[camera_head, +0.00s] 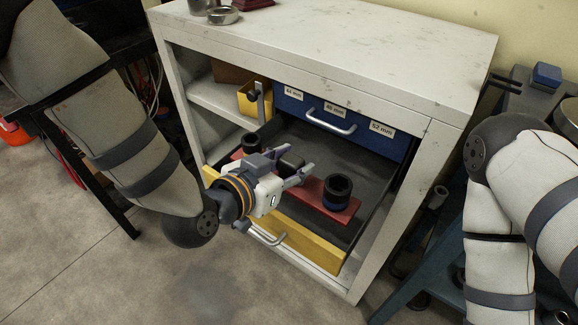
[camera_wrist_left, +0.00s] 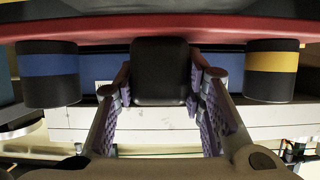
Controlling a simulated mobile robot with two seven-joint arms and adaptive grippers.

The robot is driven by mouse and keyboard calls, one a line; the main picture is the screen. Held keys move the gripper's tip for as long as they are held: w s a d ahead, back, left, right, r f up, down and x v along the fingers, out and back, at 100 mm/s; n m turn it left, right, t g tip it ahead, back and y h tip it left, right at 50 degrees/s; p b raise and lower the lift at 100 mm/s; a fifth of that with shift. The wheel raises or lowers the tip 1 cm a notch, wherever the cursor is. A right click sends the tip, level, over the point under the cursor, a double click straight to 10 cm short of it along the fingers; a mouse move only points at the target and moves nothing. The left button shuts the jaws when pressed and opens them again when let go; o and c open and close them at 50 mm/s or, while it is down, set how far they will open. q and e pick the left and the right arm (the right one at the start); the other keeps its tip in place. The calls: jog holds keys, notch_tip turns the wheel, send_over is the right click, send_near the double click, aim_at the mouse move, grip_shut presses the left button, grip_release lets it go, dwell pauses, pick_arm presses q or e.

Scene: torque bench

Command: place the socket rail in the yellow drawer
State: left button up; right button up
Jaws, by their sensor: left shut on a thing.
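The socket rail is a red bar (camera_head: 325,199) with black sockets (camera_head: 337,188) near its ends and a dark block between them. In the left wrist view the block (camera_wrist_left: 160,72) sits between two sockets, one with a blue band (camera_wrist_left: 49,72), one with a yellow band (camera_wrist_left: 271,70). My left gripper (camera_head: 292,168) is shut on this block. The yellow drawer (camera_head: 316,247) is pulled out, with a dark interior. The rail is over or inside the drawer; I cannot tell if it touches the floor. My right gripper is out of view.
A blue drawer (camera_head: 356,134) with size labels is just above and behind the open drawer. A yellow bin (camera_head: 252,103) stands on the left shelf. The cabinet's right side post (camera_head: 391,215) borders the drawer. My right arm is at the right edge.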

pick_arm(q)
jog(key=f, duration=0.1)
jog(key=f+b, duration=0.1)
jog(key=f, duration=0.2)
jog(key=shift+w+f, duration=0.1)
jog(key=shift+w, duration=0.25)
jog(key=shift+s+r, duration=0.2)
jog(key=shift+r, duration=0.3)
jog(key=shift+w+f, duration=0.1)
jog(key=shift+f, duration=0.25)
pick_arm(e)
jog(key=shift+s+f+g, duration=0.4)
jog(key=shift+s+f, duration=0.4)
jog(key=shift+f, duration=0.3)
pick_arm(q)
jog(key=shift+f, duration=0.3)
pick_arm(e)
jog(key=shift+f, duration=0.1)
pick_arm(q)
jog(key=o, duration=1.3)
jog(key=shift+f, duration=0.15)
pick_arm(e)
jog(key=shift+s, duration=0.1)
